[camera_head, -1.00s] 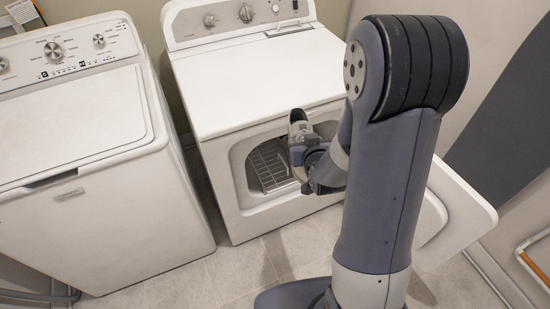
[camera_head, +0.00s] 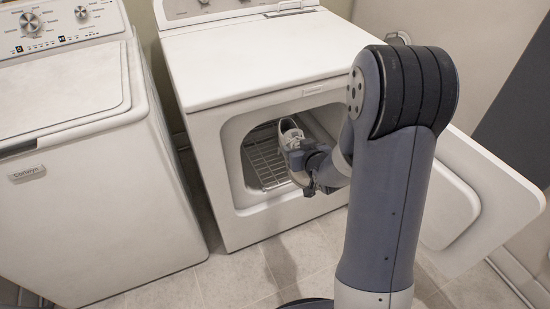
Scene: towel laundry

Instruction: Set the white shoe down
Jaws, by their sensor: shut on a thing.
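The white shoe (camera_head: 290,132) is at the open mouth of the dryer, its upper end showing above my gripper. My gripper (camera_head: 301,158) is shut on the shoe; the fingers and the arm hide the shoe's lower part. Inside the dryer opening, left of the shoe, a wire rack (camera_head: 266,166) lies low in the drum. I cannot tell whether the shoe touches the rack.
The white dryer (camera_head: 212,150) stands with its door (camera_head: 482,195) swung open to the right, behind my arm. A white washer (camera_head: 105,215) stands on the left. The tiled floor (camera_head: 285,255) in front of the dryer is clear.

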